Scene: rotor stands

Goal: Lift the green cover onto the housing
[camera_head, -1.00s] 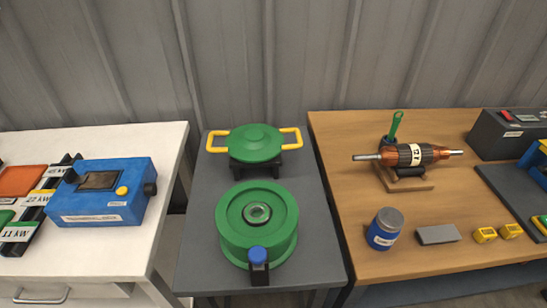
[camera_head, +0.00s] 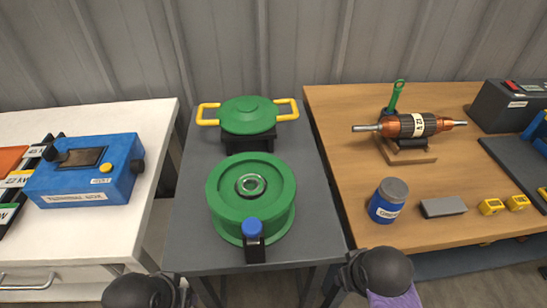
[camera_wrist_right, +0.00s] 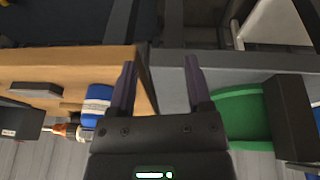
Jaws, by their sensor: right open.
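The green cover (camera_head: 248,113), a domed lid with two yellow side handles, rests on a dark stand (camera_head: 248,139) at the back of the grey table. The round green housing (camera_head: 251,210) stands in front of it with its top uncovered and a bearing ring (camera_head: 251,185) in its centre. The two are apart. My right gripper (camera_wrist_right: 160,64) is open and empty; in the right wrist view its fingers are near the grey table's edge, with the housing (camera_wrist_right: 240,118) partly visible to the right. Dark parts of my arms show at the head view's bottom edge; my left gripper's fingers are out of view.
A black block with a blue knob (camera_head: 252,229) is at the housing's front. The white table (camera_head: 75,242) at left holds a blue terminal box (camera_head: 85,176). The wooden table (camera_head: 345,115) at right holds a rotor (camera_head: 415,125) and a blue jar (camera_head: 388,202).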

